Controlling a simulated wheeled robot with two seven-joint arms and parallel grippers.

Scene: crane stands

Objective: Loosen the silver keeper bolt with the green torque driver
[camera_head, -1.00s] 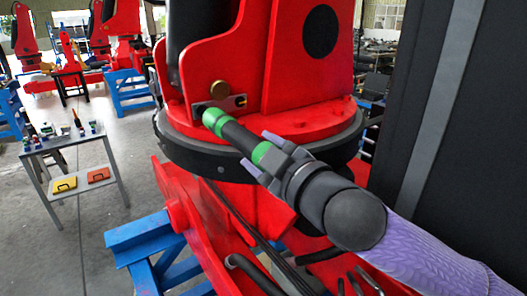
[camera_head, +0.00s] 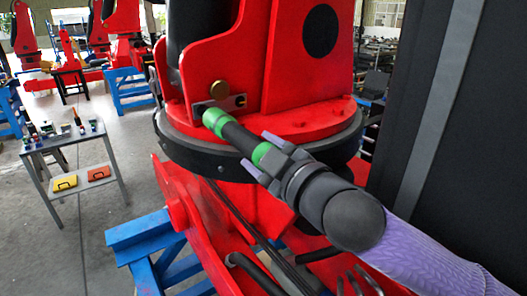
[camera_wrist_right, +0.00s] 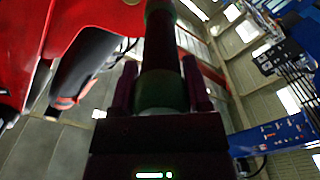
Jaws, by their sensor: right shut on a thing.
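My right gripper (camera_head: 274,157) is shut on the green and black torque driver (camera_head: 238,137). The driver points up and left, its green head (camera_head: 214,117) against or just in front of the grey keeper plate (camera_head: 236,102) on the red crane base (camera_head: 300,118). The silver keeper bolt is not visible; the driver's head may hide it. My left gripper is not in view.
A small grey cart (camera_head: 64,141) with tools on top and yellow and orange boxes below stands at left. A blue stand (camera_head: 140,235) is at lower left. A large dark panel (camera_head: 450,120) closes off the right side. Open floor lies between cart and crane.

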